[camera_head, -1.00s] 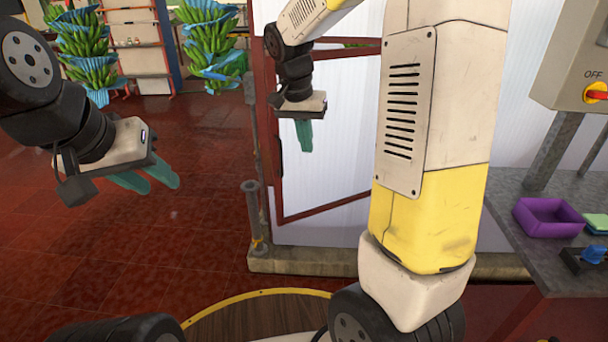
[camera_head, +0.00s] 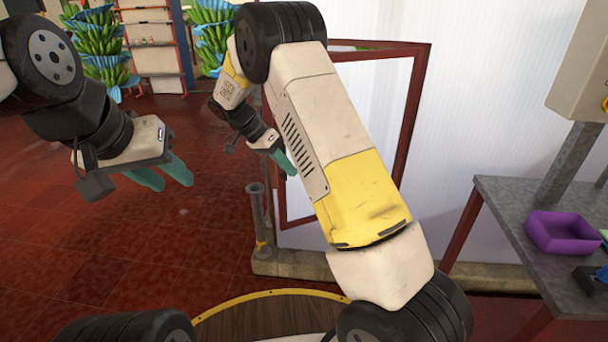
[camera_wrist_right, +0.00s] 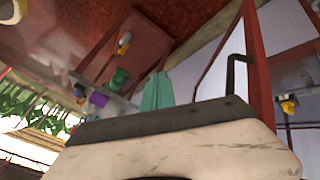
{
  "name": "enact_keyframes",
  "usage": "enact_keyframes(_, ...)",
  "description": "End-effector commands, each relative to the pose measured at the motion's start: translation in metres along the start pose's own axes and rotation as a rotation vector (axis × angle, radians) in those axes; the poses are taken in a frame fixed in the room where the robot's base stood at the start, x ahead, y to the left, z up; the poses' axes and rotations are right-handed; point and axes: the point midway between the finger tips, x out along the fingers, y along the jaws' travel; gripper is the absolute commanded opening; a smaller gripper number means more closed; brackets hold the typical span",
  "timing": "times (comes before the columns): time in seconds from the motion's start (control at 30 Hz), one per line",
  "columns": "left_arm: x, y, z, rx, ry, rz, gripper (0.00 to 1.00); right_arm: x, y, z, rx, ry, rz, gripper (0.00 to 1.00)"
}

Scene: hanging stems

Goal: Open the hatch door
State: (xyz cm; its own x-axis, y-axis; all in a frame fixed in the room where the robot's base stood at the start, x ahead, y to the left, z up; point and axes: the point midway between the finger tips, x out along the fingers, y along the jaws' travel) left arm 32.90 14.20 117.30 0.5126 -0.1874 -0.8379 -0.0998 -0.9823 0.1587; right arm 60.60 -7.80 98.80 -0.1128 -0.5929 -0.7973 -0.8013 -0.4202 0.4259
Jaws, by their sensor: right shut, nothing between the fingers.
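The hatch door (camera_head: 298,206) is a pale panel with a red border, set in a red frame (camera_head: 416,95) in the white wall. My right arm covers much of it. A thin strip with some green shows under the frame's top, so the door may stand ajar; I cannot tell how far. My right gripper (camera_head: 287,162) is shut and empty before the door's left side. In the right wrist view its teal fingers (camera_wrist_right: 157,92) are apart from and left of a dark bent handle (camera_wrist_right: 235,72) beside a red bar. My left gripper (camera_head: 164,175) hangs open and empty at left.
A grey metal table (camera_head: 500,205) with a purple tray (camera_head: 563,232) stands at right under a control box (camera_head: 582,65). A grey post (camera_head: 257,215) stands at the door's lower left. Banana bunches (camera_head: 102,50) hang at the back left. The red floor at left is clear.

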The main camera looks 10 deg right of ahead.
Motion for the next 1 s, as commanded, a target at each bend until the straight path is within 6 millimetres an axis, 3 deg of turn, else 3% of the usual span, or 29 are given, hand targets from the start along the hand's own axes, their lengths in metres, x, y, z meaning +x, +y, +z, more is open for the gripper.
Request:
enact_keyframes(0.17, 0.000, 0.000, 0.000, 0.000, 0.000, 0.000, 0.36, 0.025, 0.001, -0.001, 0.000, -0.002, 0.003, 0.00)
enact_keyframes(0.5, 0.000, 0.000, 0.000, 0.000, 0.000, 0.000, 0.36, 0.098, 0.001, 0.000, -0.001, -0.003, 0.003, 0.00)
enact_keyframes(0.7, 0.000, 0.000, 0.000, 0.000, 0.000, 0.000, 0.36, 0.110, 0.026, -0.001, -0.001, -0.002, -0.001, 0.00)
enact_keyframes(1.0, 0.000, 0.000, 0.000, 0.000, 0.000, 0.000, 0.36, 0.115, 0.036, 0.000, 0.000, -0.002, -0.002, 0.00)
